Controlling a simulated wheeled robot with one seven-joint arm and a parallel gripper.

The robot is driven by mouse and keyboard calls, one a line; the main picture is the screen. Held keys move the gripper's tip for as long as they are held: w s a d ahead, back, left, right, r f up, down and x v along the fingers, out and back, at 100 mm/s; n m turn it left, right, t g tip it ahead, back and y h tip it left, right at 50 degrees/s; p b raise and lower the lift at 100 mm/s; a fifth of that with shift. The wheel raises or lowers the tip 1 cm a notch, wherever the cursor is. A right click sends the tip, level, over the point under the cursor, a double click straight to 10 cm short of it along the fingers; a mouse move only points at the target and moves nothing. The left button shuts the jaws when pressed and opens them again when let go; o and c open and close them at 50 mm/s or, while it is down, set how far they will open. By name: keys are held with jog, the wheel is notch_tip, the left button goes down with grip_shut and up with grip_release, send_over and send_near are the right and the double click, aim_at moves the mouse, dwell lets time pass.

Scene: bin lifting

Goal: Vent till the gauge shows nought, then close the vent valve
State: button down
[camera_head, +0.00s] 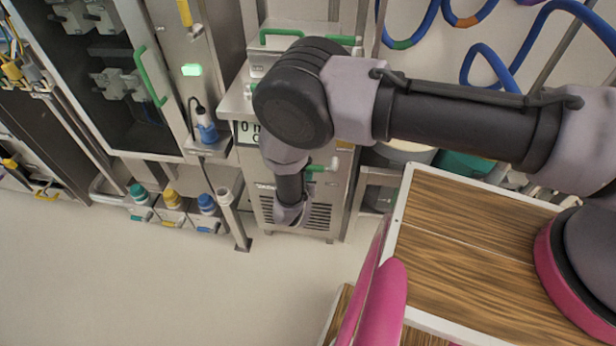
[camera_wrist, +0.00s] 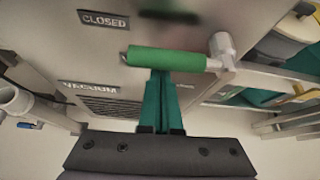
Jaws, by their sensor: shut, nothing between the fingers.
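The green vent valve handle (camera_wrist: 165,57) lies about level in the wrist view, its right end at a pale metal pivot (camera_wrist: 222,48). A CLOSED label (camera_wrist: 111,20) is above its left end. The handle also shows in the head view (camera_head: 318,168), beside my arm. The gauge display (camera_head: 248,131) shows a "0" and part of an "m"; my arm hides the rest. My gripper (camera_wrist: 162,78) is shut and empty, its teal fingers together just under the handle. I cannot tell whether the tips touch it. In the head view the fingers are not distinguishable.
A VACUUM label (camera_wrist: 91,91) sits left of the fingers. A wood-topped cart (camera_head: 470,250) stands at right. A cabinet with a green handle (camera_head: 147,76) and a lit green lamp (camera_head: 192,70) is at left. The floor (camera_head: 130,290) is clear.

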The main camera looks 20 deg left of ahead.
jog(key=s+d+r, duration=0.1)
jog(key=s+d, duration=0.1)
jog(key=s, duration=0.7)
jog(key=shift+d+r, duration=0.2)
jog(key=shift+r, duration=0.05)
jog(key=shift+s, duration=0.1)
